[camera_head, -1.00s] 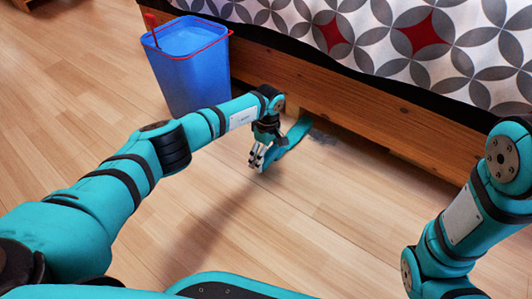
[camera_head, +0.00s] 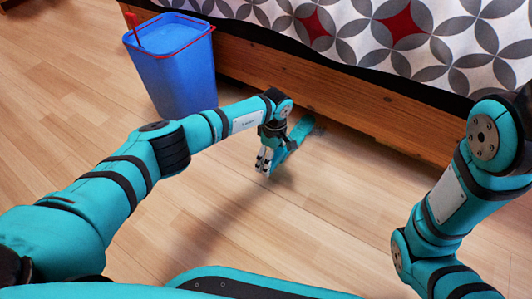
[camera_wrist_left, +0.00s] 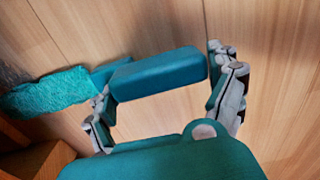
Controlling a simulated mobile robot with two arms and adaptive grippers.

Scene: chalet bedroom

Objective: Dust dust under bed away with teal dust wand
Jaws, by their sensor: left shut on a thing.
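My left gripper (camera_head: 265,160) is shut on the teal dust wand (camera_head: 299,130), low over the floor beside the bed. In the left wrist view the fingers stand at the two ends of the wand's smooth handle (camera_wrist_left: 160,74). Its fluffy teal head (camera_wrist_left: 60,92) points left there. A grey dust patch (camera_head: 319,131) lies on the floor at the bed's lower edge, right at the wand's head and partly hidden by it. Grey dust also shows at the left edge of the left wrist view (camera_wrist_left: 11,75). My right gripper is outside the frames.
The bed's wooden side board (camera_head: 255,72) runs along the back, with a gap under it. A patterned grey, white and red cover (camera_head: 350,40) lies above. A blue bin (camera_head: 175,72) with a red rim stands back left. The wooden floor in front is clear.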

